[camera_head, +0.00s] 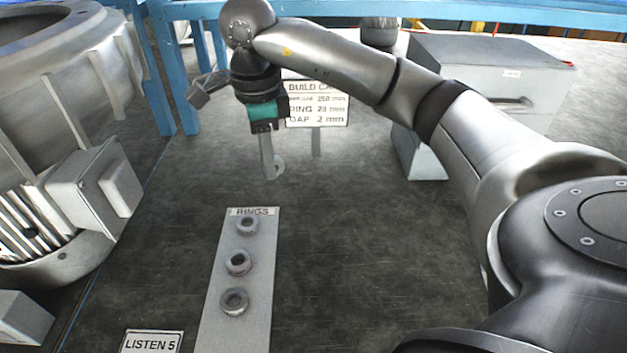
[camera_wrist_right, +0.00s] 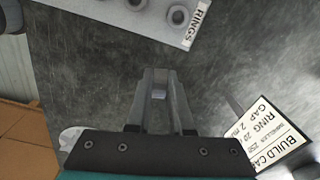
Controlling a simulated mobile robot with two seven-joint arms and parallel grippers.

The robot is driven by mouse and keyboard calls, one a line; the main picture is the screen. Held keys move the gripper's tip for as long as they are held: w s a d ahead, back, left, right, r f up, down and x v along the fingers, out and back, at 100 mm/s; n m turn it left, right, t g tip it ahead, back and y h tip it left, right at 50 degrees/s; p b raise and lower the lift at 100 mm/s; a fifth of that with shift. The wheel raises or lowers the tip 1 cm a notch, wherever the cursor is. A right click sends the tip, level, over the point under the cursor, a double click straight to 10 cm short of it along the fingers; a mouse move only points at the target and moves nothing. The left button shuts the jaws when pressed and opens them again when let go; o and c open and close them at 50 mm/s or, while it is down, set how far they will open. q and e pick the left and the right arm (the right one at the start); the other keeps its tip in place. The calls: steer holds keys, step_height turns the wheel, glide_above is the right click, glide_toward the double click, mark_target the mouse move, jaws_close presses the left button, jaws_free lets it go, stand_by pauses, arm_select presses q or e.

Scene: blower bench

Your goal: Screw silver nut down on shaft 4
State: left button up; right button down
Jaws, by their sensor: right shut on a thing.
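My right gripper (camera_head: 268,172) points down over the dark bench, behind the ring plate in the head view. Its fingers are shut on a small grey ring-like piece (camera_head: 279,165), which shows at the fingertips; I cannot tell whether it is the silver nut. In the right wrist view the fingers (camera_wrist_right: 160,78) are close together, with a small grey piece (camera_wrist_right: 159,93) between them, mostly hidden. I cannot make out shaft 4 in either view. My left gripper is not in view.
A plate marked RINGS (camera_head: 215,330) bears three grey rings (camera_head: 238,263). A build card (camera_head: 318,105) stands behind my right gripper. A large grey blower (camera_head: 50,130) fills the left. A grey box (camera_head: 480,75) is at the back right. A LISTEN 5 sign (camera_head: 151,343) is at the front.

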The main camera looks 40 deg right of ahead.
steer(key=w+d+r+m, duration=0.2)
steer(key=d+m, duration=0.9)
steer(key=m, duration=1)
steer(key=shift+w+r+m, duration=0.2)
steer(key=shift+r+m, duration=0.2)
steer(key=shift+f+b, duration=0.1)
steer(key=shift+b, duration=0.2)
